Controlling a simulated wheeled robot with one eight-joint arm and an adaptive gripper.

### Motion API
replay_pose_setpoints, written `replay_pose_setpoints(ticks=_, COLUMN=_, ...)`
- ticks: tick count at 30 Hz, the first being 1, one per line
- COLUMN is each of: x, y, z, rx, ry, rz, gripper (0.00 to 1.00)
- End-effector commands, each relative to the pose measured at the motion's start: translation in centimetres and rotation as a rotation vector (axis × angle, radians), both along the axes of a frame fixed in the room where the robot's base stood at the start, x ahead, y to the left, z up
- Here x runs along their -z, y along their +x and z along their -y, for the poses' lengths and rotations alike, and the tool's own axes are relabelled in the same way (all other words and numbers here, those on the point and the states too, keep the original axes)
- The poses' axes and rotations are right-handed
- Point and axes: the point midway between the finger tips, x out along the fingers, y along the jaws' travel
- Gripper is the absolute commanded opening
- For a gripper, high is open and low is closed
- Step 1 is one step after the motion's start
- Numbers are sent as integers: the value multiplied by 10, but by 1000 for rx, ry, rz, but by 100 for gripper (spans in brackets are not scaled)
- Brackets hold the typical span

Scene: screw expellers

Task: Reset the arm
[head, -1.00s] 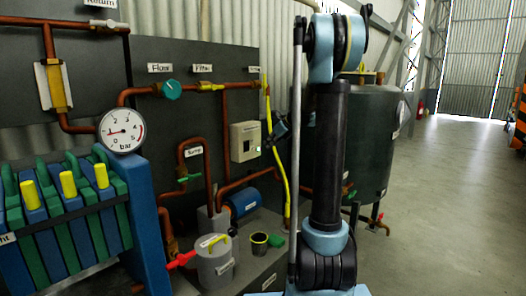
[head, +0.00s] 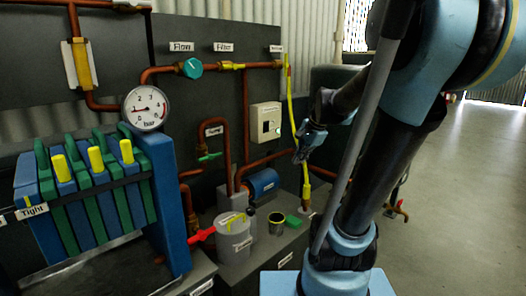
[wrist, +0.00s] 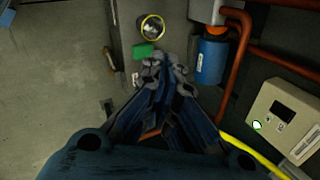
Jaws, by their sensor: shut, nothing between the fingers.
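My arm (head: 385,165) is bent and fills the right side of the head view, with its base at the lower right. My gripper (head: 306,145) hangs from the forearm in front of the yellow hose, apart from the panel as far as I can tell. In the wrist view my gripper (wrist: 163,68) has its fingers together and holds nothing. It points towards the floor plinth near a green block (wrist: 145,50) and a dark cup with a yellow rim (wrist: 152,27).
A filter press (head: 85,190) with a pressure gauge (head: 146,108) stands at the left. A grey pot (head: 234,238), a blue motor (head: 264,183), copper pipes, a control box (head: 266,122) and a yellow hose (head: 301,140) are close by. Open floor (head: 465,180) lies at the right.

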Motion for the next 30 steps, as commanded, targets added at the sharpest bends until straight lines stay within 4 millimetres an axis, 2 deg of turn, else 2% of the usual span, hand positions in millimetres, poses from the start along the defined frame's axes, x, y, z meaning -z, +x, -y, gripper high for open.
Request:
replay_pose_setpoints(ticks=1, x=7, y=-17, z=2, rx=-61, ry=-39, rz=8, gripper=0)
replay_pose_setpoints(ticks=6, x=31, y=-68, z=12, rx=-284, ry=-172, rz=26, gripper=0)
replay_pose_setpoints(ticks=12, x=63, y=-124, z=24, rx=-553, ry=-318, rz=34, gripper=0)
replay_pose_setpoints(ticks=18, x=96, y=-170, z=39, rx=-806, ry=-442, rz=27, gripper=0)
replay_pose_setpoints(ticks=24, x=117, y=-195, z=48, rx=-960, ry=-509, rz=17, gripper=0)
replay_pose_setpoints(ticks=30, x=121, y=-200, z=50, rx=-997, ry=-525, rz=14, gripper=0)
